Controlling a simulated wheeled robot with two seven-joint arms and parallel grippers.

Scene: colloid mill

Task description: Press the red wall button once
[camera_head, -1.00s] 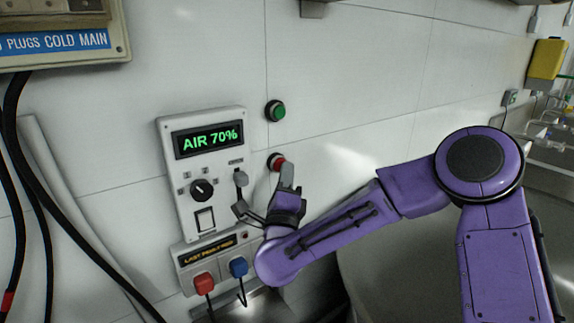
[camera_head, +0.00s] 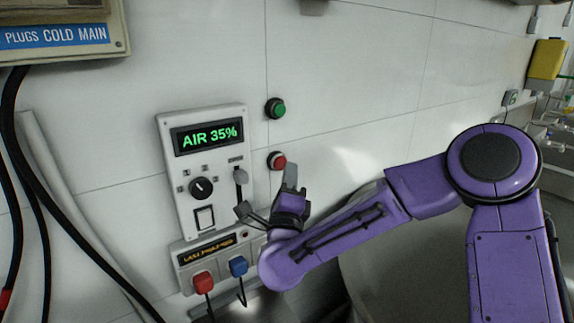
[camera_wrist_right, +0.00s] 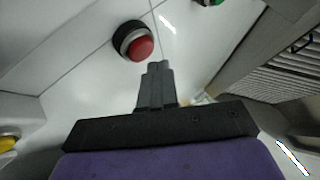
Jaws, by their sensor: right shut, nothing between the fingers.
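The red wall button (camera_head: 277,161) has a dark collar and sits on the white tiled wall, below a green button (camera_head: 276,108). My right gripper (camera_head: 290,170) is just below and to the right of the red button in the head view. In the right wrist view the red button (camera_wrist_right: 139,48) is fully visible, just beyond and left of the shut fingertips (camera_wrist_right: 158,66). A gap shows between the fingertips and the button there. The fingers hold nothing. My left gripper is not in view.
A control panel (camera_head: 178,152) left of the buttons reads AIR 35%, with a knob (camera_head: 201,188) and a switch. Below it are red (camera_head: 204,283) and blue (camera_head: 239,266) plugs with cables. Black cables hang at far left. A yellow box (camera_head: 547,59) is at far right.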

